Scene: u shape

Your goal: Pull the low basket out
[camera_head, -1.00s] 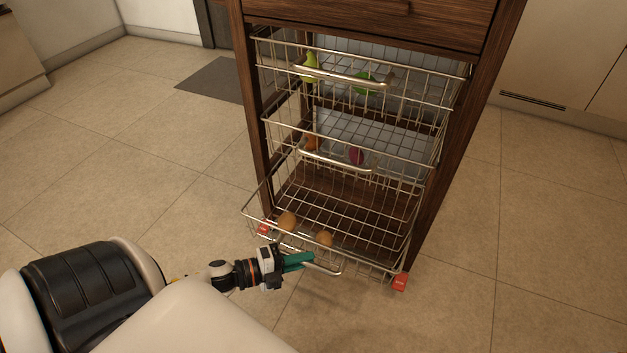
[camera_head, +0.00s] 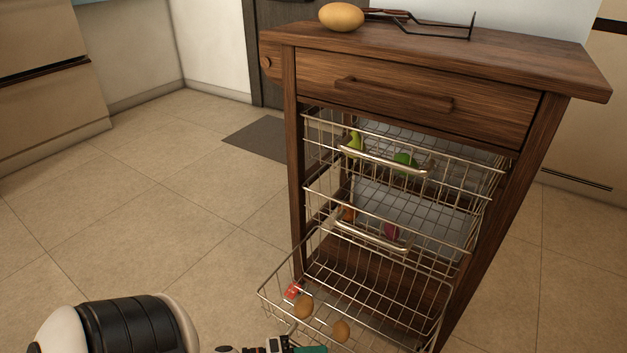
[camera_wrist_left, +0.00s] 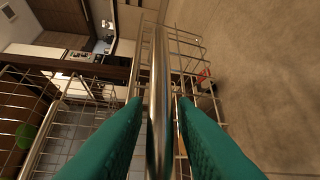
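My right gripper is in neither view.
Two upper wire baskets with bar handles (camera_head: 384,163) (camera_head: 370,238) sit above, holding coloured items. The cabinet (camera_head: 420,85) has a drawer; a tan oval item (camera_head: 342,17) and a dark utensil (camera_head: 430,23) lie on top. The tiled floor (camera_head: 150,200) to the left is open.

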